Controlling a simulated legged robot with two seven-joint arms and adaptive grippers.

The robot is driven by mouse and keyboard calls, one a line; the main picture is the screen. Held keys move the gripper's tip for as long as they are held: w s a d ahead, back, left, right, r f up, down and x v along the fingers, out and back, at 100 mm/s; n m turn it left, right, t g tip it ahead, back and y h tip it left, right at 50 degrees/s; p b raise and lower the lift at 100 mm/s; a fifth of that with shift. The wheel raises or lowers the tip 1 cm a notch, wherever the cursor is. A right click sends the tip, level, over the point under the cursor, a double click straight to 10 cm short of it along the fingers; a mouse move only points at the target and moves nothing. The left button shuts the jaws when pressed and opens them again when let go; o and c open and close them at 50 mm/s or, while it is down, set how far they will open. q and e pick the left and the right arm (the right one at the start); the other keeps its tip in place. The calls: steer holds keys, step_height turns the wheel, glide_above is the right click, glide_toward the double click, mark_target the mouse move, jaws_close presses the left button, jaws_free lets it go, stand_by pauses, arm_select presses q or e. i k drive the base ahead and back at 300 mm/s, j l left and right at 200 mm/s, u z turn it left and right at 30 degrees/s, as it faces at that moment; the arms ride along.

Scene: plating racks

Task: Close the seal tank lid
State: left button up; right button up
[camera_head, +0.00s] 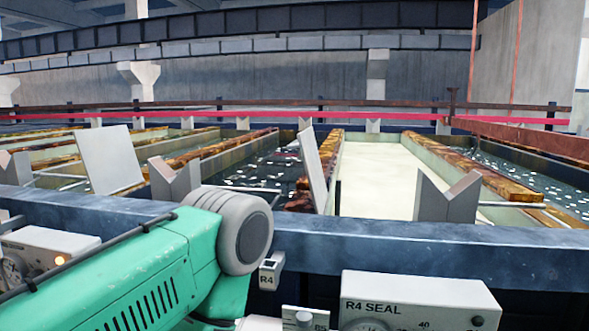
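A white control box marked R4 SEAL (415,303) stands at the bottom right, cut off by the lower edge. Behind the blue rail above it is an open tank with pale cream contents (385,178). A grey flat panel (313,168), which looks like a lid, stands steeply tilted at that tank's left edge. A second grey panel (108,160) stands tilted over a tank further left. Neither of my grippers is in view. A green and grey part, apparently of my arm, fills the lower left and hides what is behind it.
A blue rail (420,250) runs across in front of the tanks. Grey V-shaped supports (448,198) stand behind it. Brown crusted dividers (470,170) separate the tanks. A small R4 tag (270,272) sits below the rail. Another control box (50,247) with an orange light is at left.

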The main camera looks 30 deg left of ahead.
mark_target(307, 144)
steer(key=j, duration=0.65)
steer(key=k+j, duration=0.15)
steer(key=j, duration=1.1)
steer(key=k, duration=0.05)
